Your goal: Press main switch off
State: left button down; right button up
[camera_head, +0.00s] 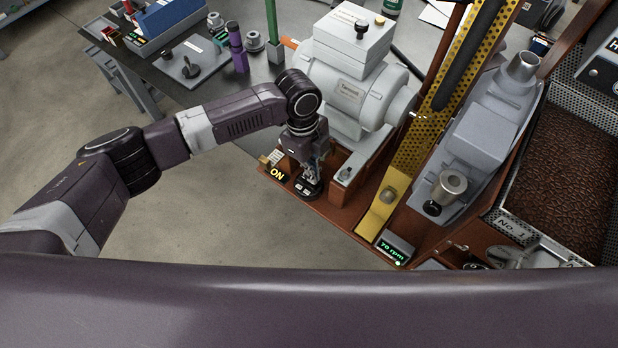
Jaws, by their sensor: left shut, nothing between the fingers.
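The sample roaster's reddish-brown base (335,228) stands in the middle and right of the head view. A black label with yellow "ON" lettering (277,173) sits at its front left corner. Beside the label is a small dark switch unit (307,190) at the base's edge. My left gripper (313,177) points down over this dark unit, shut and empty. Its fingertips are at or just above the unit; I cannot tell whether they touch. The gripper hides part of the unit, so the switch's position does not show. My right gripper is not in view.
A grey motor (350,98) stands just behind my left gripper. A yellow perforated guard (455,80) and a "70 rpm" display (391,251) are to the right. A dark table (165,75) with tools lies behind my left arm. Open floor is at left.

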pick_arm(q)
jog(key=shift+f+b, duration=0.7)
jog(key=shift+f, duration=0.5)
dwell(0.5)
jog(key=shift+r, duration=0.1)
notch_tip(320, 180, up, 7)
jog(key=p, duration=0.7)
dwell(0.3)
jog(key=shift+s, duration=0.1)
